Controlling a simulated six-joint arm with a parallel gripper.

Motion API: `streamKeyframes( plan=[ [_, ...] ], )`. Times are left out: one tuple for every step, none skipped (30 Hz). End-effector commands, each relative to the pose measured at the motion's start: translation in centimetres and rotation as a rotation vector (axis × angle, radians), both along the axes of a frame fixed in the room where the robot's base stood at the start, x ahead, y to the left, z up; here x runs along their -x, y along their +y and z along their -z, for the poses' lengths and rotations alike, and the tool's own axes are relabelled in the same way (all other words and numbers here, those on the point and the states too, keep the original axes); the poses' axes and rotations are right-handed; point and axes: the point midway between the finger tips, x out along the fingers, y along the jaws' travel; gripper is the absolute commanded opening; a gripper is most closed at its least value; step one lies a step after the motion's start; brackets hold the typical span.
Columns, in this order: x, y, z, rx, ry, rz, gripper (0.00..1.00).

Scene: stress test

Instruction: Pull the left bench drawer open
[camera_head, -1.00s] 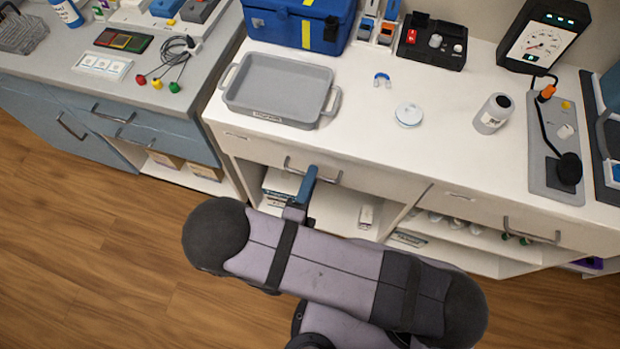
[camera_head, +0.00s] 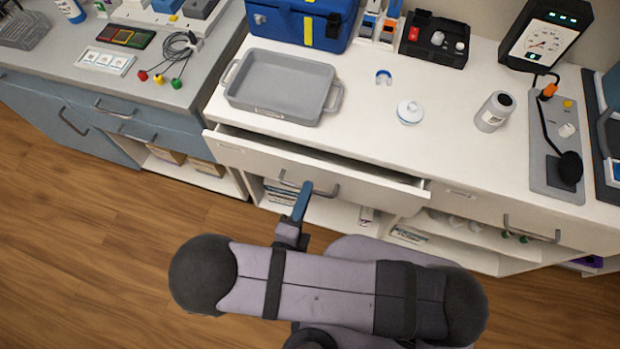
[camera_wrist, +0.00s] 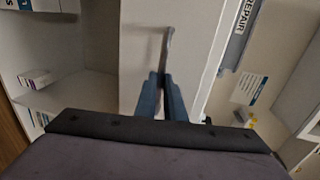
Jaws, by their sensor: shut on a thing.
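The left bench drawer (camera_head: 325,174) is pulled part way out of the white bench, with a dark gap showing along its top edge. Its grey bar handle (camera_head: 326,191) is on the front face, and in the wrist view the handle (camera_wrist: 168,45) runs between my fingers. My gripper (camera_head: 304,192) has its blue fingers shut on the handle; the fingers also show in the wrist view (camera_wrist: 164,85). The inside of the drawer is mostly hidden in the head view.
A grey tray (camera_head: 335,100) sits on the benchtop (camera_head: 370,135) above the drawer. Open shelves (camera_head: 345,217) lie below. The right drawer (camera_head: 480,207) is shut. Wooden floor (camera_head: 90,250) is clear at left.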

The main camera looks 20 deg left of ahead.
Motion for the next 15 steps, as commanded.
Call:
streamKeyframes(
  plan=[
    [1.1, 0.3, -0.1, -0.002, -0.001, -0.01, 0.0],
    [1.7, 0.3, -0.1, -0.002, -0.001, -0.011, 0.0],
    [2.4, 0.3, -0.1, -0.002, -0.001, -0.01, 0.0],
    [2.8, 0.2, -0.1, -0.002, -0.001, -0.008, 0.0],
    [3.2, 0.2, -0.1, -0.002, -0.001, -0.009, 0.0],
    [3.7, 0.2, 0.0, -0.001, -0.001, -0.007, 0.0],
    [3.9, 0.2, 0.0, -0.002, -0.001, -0.007, 0.0],
    [4.1, 0.1, 0.0, -0.002, 0.0, -0.006, 0.0],
    [4.3, 0.1, 0.0, -0.002, 0.0, -0.005, 0.0],
    [4.4, 0.1, 0.0, -0.002, 0.0, -0.004, 0.0],
    [4.5, 0.1, 0.0, -0.002, 0.0, -0.004, 0.0],
    [4.5, 0.1, 0.0, -0.002, 0.0, -0.004, 0.0],
    [4.5, 0.0, 0.0, -0.002, 0.0, -0.004, 0.0],
    [4.5, 0.0, 0.0, -0.002, 0.0, -0.004, 0.0],
    [4.5, 0.0, 0.0, -0.002, 0.0, -0.004, 0.0]
  ],
)
